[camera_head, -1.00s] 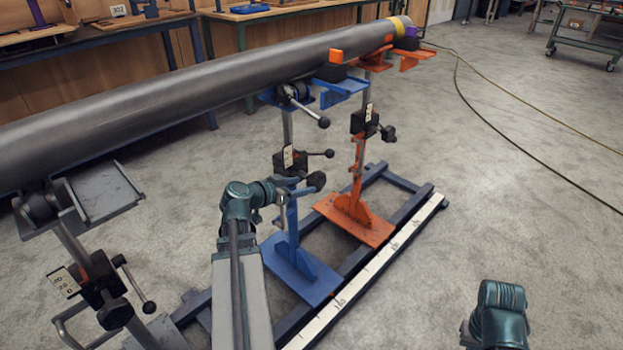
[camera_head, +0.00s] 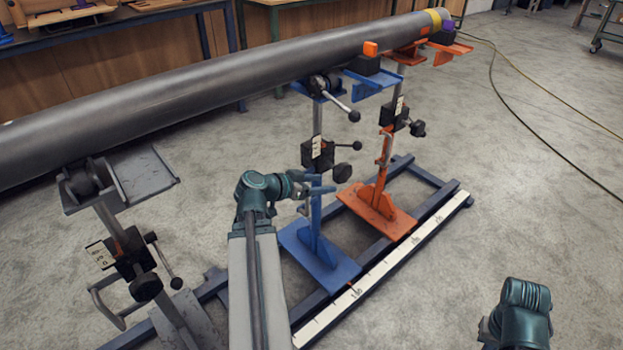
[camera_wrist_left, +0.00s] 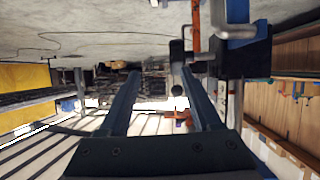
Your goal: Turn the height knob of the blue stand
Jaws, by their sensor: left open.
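The blue stand (camera_head: 316,225) stands on the floor frame under the pipe (camera_head: 215,80). Its black clamp block (camera_head: 317,154) carries a white label, a lever with a ball end (camera_head: 357,146) and a round black height knob (camera_head: 342,173). My left gripper (camera_head: 322,190) is open at the stand's post, just left of and below the knob in the head view. In the left wrist view its two fingers (camera_wrist_left: 160,75) stand apart, with a small dark ball end (camera_wrist_left: 178,90) showing between them. I cannot tell whether anything touches. My right gripper is out of view.
An orange stand (camera_head: 382,185) is close behind to the right. A grey stand (camera_head: 125,265) is at the left, near my left arm. A white scale strip (camera_head: 375,275) runs along the frame. Open concrete floor lies to the right; benches line the back.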

